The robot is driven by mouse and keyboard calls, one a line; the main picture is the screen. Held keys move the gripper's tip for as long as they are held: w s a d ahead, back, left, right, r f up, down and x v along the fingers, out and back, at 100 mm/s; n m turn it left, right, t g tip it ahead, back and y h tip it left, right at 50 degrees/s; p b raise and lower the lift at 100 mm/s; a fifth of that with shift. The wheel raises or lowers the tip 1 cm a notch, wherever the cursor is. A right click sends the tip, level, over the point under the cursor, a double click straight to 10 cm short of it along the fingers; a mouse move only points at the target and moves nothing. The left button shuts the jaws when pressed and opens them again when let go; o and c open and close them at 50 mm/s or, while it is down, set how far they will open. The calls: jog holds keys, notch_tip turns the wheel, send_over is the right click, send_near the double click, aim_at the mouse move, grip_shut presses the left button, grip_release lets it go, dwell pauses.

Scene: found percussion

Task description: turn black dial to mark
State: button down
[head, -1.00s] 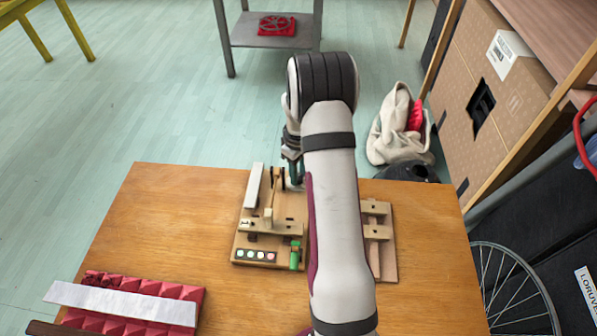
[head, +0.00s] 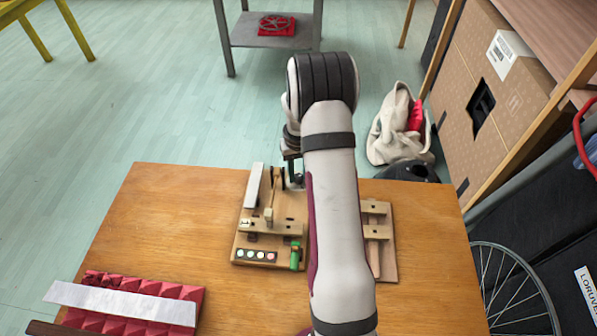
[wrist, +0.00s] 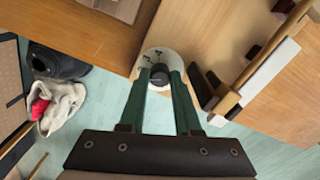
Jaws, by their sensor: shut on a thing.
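The black dial (wrist: 160,75) sits on a round white plate (wrist: 151,58) that bears dark marks, at the board's edge in the wrist view. My gripper (wrist: 160,74) is shut on the dial, one green finger at each side. The fingers cover part of the dial and plate.
The wooden board (head: 240,248) carries levers, a long white bar (head: 254,186), a row of coloured dots and a green piece (head: 295,256). A second wooden piece (head: 378,210) stands right of my arm.

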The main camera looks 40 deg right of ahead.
jog(key=shift+m, duration=0.5)
jog(key=c, duration=0.9)
grip_release()
notch_tip(320, 180, up, 16)
jog(key=shift+f, duration=0.1)
